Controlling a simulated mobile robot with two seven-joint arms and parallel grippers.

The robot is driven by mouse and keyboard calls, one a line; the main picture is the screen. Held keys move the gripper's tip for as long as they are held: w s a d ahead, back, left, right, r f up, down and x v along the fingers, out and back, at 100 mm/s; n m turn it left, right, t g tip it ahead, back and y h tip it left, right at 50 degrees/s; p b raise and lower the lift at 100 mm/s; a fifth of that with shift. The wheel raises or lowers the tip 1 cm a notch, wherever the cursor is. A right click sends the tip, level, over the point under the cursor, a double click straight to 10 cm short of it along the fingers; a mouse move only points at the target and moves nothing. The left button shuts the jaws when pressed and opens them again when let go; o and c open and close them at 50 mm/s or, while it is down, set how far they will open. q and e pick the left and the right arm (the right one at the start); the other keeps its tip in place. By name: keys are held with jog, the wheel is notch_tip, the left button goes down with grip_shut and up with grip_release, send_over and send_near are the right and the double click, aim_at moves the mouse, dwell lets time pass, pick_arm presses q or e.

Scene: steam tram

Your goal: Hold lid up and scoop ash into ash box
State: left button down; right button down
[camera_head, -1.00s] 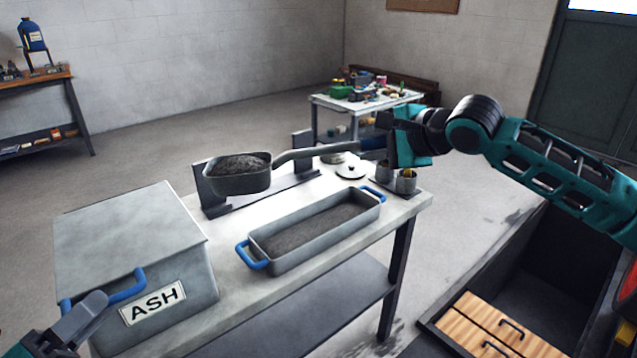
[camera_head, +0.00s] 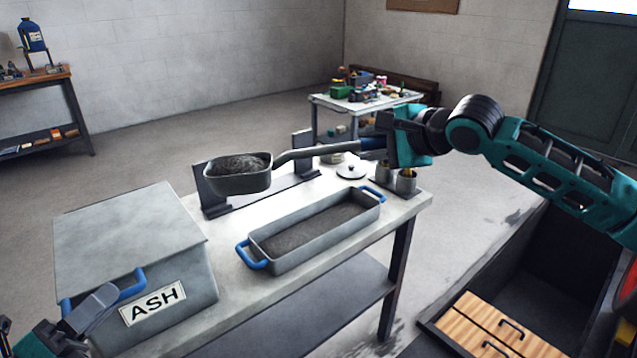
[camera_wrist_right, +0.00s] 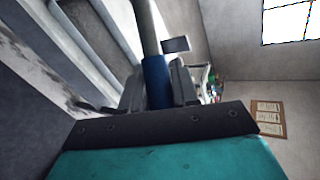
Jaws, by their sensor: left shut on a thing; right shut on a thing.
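The grey ash box (camera_head: 190,283) with an ASH label stands at the left end of the table. Its flat lid (camera_head: 125,235) lies down on it, and a blue handle (camera_head: 130,289) is at its front. My left gripper (camera_head: 93,306) is shut on this blue handle. My right gripper (camera_head: 388,143) is shut on the scoop's blue grip, which also shows in the right wrist view (camera_wrist_right: 157,80). The scoop (camera_head: 240,182) is level above the table's back side and holds grey ash (camera_head: 242,164). A long pan (camera_head: 320,240) with blue handles contains more ash (camera_head: 318,226).
Dark uprights (camera_head: 212,205) of a rack stand at the table's back edge. A small round lid (camera_head: 351,171) and metal cups (camera_head: 406,182) are at the right end. A cluttered side table (camera_head: 325,100) stands behind. Wooden drawers (camera_head: 490,325) are at lower right.

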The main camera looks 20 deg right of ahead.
jog(key=shift+r, duration=0.2)
pick_arm(q)
jog(key=w+a+r+n+y, duration=0.1)
jog(key=w+r+n, duration=0.25)
jog(key=r, duration=0.55)
jog(key=w+a+r+n+y, duration=0.15)
jog(key=r+n, duration=0.25)
jog(key=r, duration=0.5)
pick_arm(e)
jog(key=shift+a, duration=0.1)
pick_arm(q)
jog(key=w+a+r+n+g, duration=0.1)
jog(key=w+r+n, duration=0.1)
jog(key=w+r, duration=0.3)
jog(key=w+a+r+n+g+y, duration=0.1)
jog(key=w+a+r+n, duration=0.1)
jog(key=w+r, duration=0.3)
jog(key=shift+w+a+n+g, duration=0.35)
jog(key=shift+w+n, duration=0.4)
jog(key=shift+w, duration=1)
jog(key=shift+d+y, duration=0.1)
jog(key=shift+y, duration=0.15)
